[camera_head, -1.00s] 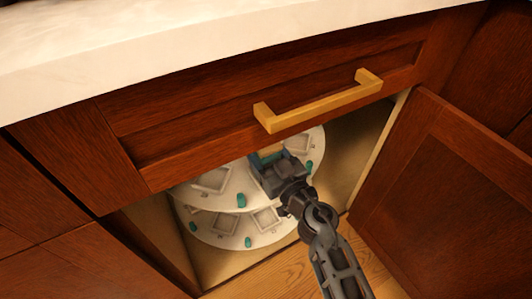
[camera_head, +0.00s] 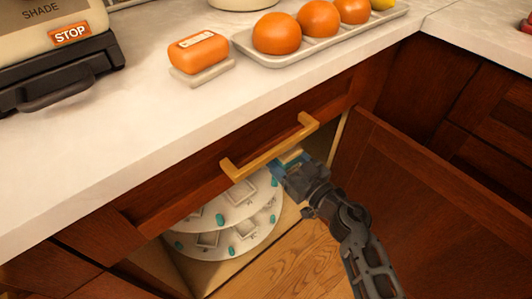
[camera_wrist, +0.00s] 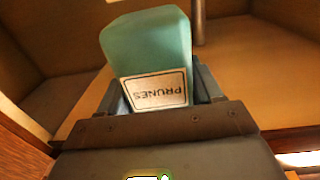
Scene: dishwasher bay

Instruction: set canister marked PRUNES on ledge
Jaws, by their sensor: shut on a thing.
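The canister marked PRUNES (camera_wrist: 148,45) is teal with a white label and fills the middle of the wrist view. The label reads upside down there. My gripper (camera_head: 290,162) is shut on it, with a finger on each side. In the head view my gripper is at the cabinet opening, just below the brass handle, and the canister is mostly hidden there. I cannot tell which surface is the ledge.
Two round white shelves (camera_head: 232,207) with square recesses and teal pegs stand inside the cabinet. A brass handle (camera_head: 270,150) hangs just above my gripper. The open door (camera_head: 440,210) is at right. The counter (camera_head: 150,120) holds a soap dish, an orange tray (camera_head: 330,50) and an appliance.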

